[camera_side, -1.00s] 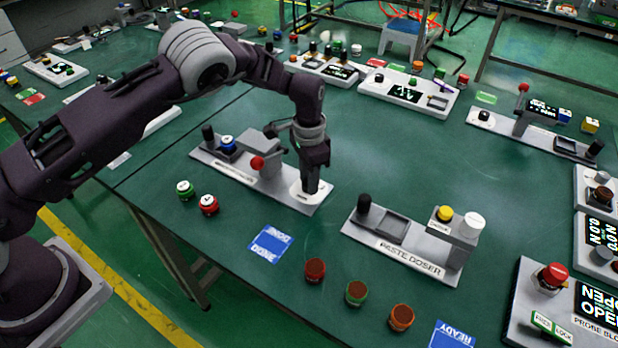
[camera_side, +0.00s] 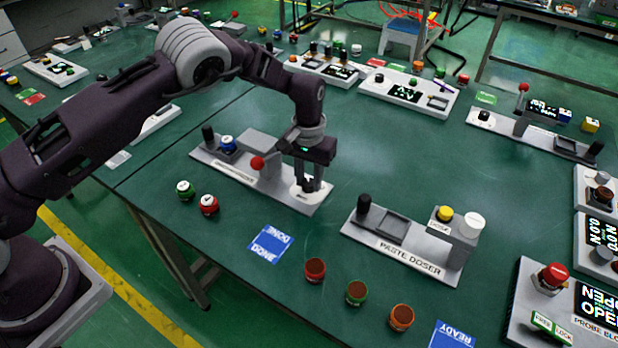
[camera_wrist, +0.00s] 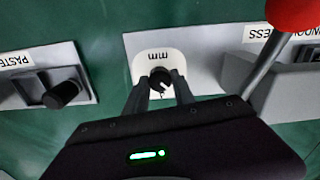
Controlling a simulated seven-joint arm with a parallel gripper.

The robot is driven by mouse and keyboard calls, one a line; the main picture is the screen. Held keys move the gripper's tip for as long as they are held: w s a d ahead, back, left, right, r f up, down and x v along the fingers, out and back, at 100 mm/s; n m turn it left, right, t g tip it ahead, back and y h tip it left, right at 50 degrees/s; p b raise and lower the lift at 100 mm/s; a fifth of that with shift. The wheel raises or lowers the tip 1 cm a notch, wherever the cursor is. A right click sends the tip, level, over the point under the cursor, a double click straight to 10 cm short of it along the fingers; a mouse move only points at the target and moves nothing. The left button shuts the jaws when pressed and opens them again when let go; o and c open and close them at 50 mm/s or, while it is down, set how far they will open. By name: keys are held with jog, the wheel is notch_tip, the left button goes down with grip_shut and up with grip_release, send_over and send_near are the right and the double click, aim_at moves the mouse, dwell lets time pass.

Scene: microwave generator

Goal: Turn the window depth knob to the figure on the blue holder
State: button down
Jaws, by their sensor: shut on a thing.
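The window depth knob (camera_wrist: 160,80) is black with a white pointer line. It sits on a white plate (camera_wrist: 148,62) marked "mm" at the end of the grey press base. My gripper (camera_wrist: 160,92) points down over it, with one finger on each side of the knob, shut on it. In the side view my gripper (camera_side: 309,188) stands over the white plate, and its fingers hide most of the knob. The blue holder (camera_side: 228,144) sits at the left part of the same base. Its figure is too small to read.
The red-balled lever (camera_side: 257,163) stands left of my gripper. It also shows at the top right of the wrist view (camera_wrist: 294,12). The paste doser (camera_side: 407,240) is to the right. Green (camera_side: 185,190) and red (camera_side: 208,205) holders stand in front of the press.

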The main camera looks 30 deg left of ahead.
aim_at(309, 182)
jog(key=shift+r+n, duration=0.1)
jog(key=shift+n, duration=0.5)
jog(key=c, duration=1.1)
grip_release()
jog(key=shift+o, duration=0.2)
notch_tip(309, 182, up, 7)
